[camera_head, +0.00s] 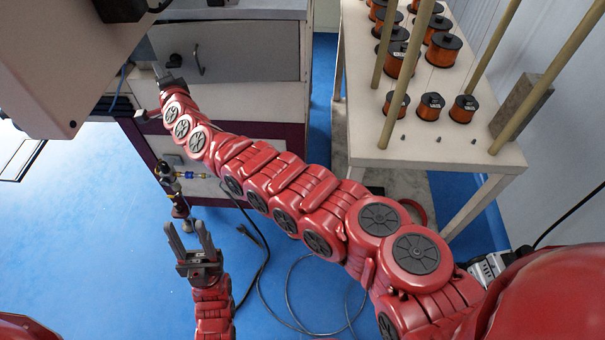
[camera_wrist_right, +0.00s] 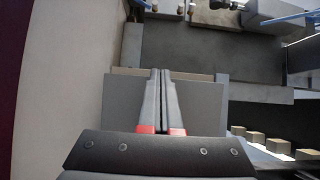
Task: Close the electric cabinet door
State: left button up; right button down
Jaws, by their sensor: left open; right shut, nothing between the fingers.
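A grey cabinet front with a dark handle (camera_head: 198,60) stands at the upper left of the head view. I take it for the electric cabinet, and its panel (camera_head: 250,50) looks flush there, but I cannot tell for sure which panel is the door. My right gripper (camera_head: 158,70) reaches up to the left edge of this front, beside the beige machine housing. In the right wrist view its fingers (camera_wrist_right: 163,75) are shut and empty, over a grey plate (camera_wrist_right: 205,95); contact cannot be told. My left gripper (camera_head: 188,228) is open and empty, low over the blue floor, fingers pointing up the picture.
The beige housing (camera_head: 75,45) fills the upper left. A white table (camera_head: 425,150) with copper spools and upright poles stands at the right. A fitting with brass parts (camera_head: 178,175) is just beyond my left gripper. Cables (camera_head: 290,290) lie on the floor.

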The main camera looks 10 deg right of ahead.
jog(key=shift+w, duration=0.25)
jog(key=shift+r, duration=0.1)
dwell(0.6)
